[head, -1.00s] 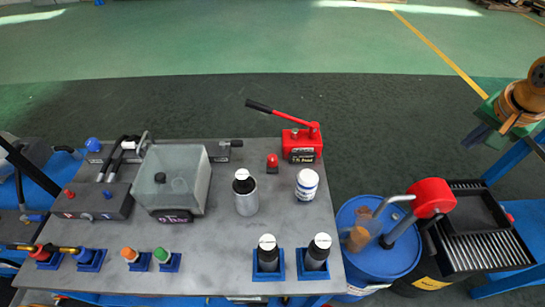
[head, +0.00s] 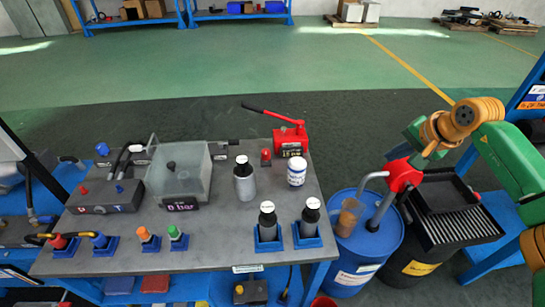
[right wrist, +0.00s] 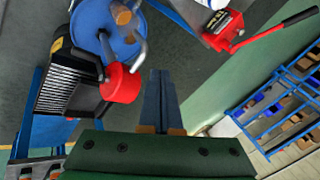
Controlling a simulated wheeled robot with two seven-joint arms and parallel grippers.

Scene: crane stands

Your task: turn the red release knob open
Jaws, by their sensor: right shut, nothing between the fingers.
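A small red knob (head: 265,157) stands on the grey workbench (head: 215,225), just left of the red hand pump (head: 290,142) with its long lever pointing up and left. The pump also shows in the right wrist view (right wrist: 228,28), at the upper right; I cannot make out the knob there. My right gripper (head: 418,160) is over the drum pump area, well right of the knob and apart from it. In the right wrist view its two dark blue fingers (right wrist: 161,76) are together and empty. My left gripper is not in view.
A blue drum (head: 365,255) with a red-headed pump (head: 403,173) stands right of the bench, below my right gripper. A black slatted tray (head: 455,220) is beside it. Bottles (head: 296,172) and a clear tank (head: 178,180) stand on the bench.

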